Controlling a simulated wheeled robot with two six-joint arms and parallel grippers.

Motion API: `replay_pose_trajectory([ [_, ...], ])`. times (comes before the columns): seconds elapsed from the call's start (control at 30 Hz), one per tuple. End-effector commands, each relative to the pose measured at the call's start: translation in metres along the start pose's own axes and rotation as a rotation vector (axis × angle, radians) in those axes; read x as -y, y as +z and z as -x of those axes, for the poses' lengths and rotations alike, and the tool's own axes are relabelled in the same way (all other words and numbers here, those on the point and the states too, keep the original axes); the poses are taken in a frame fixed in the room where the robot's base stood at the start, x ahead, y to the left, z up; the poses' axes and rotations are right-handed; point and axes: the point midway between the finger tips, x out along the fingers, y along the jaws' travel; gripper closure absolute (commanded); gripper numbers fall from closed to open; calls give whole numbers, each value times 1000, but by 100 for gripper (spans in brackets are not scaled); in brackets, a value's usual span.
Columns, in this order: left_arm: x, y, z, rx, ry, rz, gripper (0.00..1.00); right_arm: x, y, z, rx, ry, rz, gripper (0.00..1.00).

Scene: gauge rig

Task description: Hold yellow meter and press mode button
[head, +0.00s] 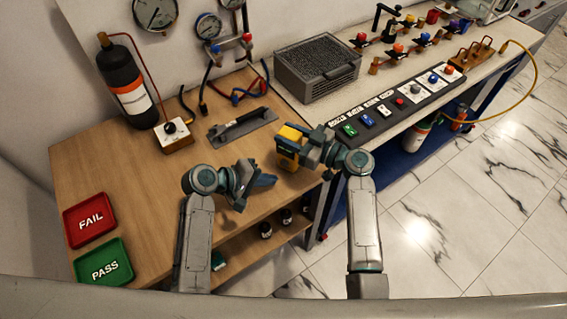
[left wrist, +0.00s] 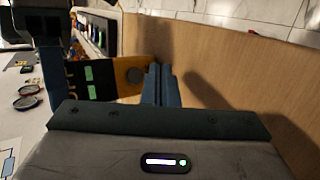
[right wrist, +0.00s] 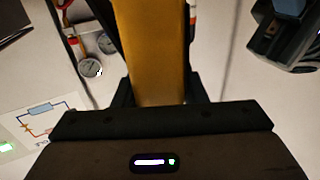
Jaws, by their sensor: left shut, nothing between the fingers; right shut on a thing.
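The yellow meter (head: 288,158) is held above the front right of the wooden bench by my right gripper (head: 302,143). In the right wrist view its yellow side (right wrist: 148,50) fills the space between the fingers. In the left wrist view the meter (left wrist: 122,76) shows a dark face with lit green patches and a round dark knob or button. My left gripper (head: 266,181) is shut and empty, to the left of and below the meter in the head view. Its fingertips (left wrist: 158,84) appear just right of the round part; I cannot tell whether they touch.
A red FAIL tray (head: 91,236) and a green PASS tray (head: 103,283) lie at the bench's left. A black cylinder (head: 125,82), a valve block (head: 176,136) and a grey flat tool (head: 241,127) stand farther back. A button panel (head: 400,100) is on the right counter.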

Motion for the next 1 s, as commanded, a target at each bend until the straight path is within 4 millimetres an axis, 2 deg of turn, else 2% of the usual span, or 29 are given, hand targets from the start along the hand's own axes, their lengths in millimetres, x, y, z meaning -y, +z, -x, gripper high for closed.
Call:
replay_pose_trajectory([
  [0.27,11,11,15,0,0,0,100,0,0,0,0,0,-1,91],
  [0.83,11,11,15,0,0,0,100,0,0,0,0,0,0,91],
  [0.87,11,11,15,0,0,0,100,0,0,0,0,0,0,56],
  [0.97,11,11,15,0,0,0,100,0,0,0,0,0,0,37],
  [1.0,11,11,15,0,0,0,100,0,0,0,0,0,0,37],
])
